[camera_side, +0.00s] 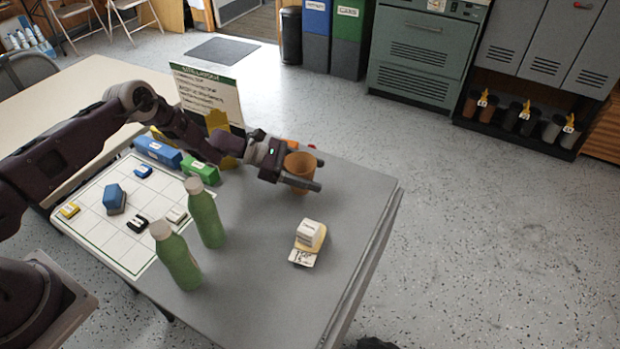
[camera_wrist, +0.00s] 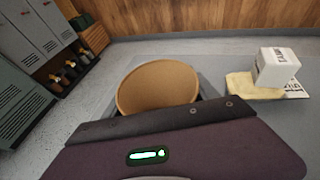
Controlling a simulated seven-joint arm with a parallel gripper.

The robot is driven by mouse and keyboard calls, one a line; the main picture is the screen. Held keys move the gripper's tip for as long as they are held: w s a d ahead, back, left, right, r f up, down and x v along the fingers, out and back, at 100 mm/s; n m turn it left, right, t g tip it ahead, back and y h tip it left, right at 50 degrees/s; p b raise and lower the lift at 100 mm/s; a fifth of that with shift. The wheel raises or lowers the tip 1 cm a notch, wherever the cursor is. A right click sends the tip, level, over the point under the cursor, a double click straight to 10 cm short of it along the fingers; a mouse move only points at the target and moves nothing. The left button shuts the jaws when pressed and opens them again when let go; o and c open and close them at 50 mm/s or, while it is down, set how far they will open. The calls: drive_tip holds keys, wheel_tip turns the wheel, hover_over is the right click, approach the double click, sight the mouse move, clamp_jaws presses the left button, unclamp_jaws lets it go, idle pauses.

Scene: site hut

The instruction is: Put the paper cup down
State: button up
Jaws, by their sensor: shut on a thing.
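The brown paper cup (camera_side: 299,166) is upright between the fingers of my gripper (camera_side: 303,178), over the far right part of the grey table (camera_side: 340,215). My gripper is shut on the cup. In the wrist view the cup's round opening (camera_wrist: 157,88) shows just beyond the gripper body, and its lower part is hidden. I cannot tell whether the cup's base touches the table.
A white box on a yellow cloth (camera_side: 310,236) sits nearer the table's right edge, with a printed card beside it. Two green bottles (camera_side: 205,215) stand left, by a white grid board (camera_side: 100,215). A sign (camera_side: 208,95) stands behind.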

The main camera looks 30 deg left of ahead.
drive_tip(key=shift+f, duration=0.8)
drive_tip(key=shift+f, duration=0.1)
drive_tip(key=o, duration=1.3)
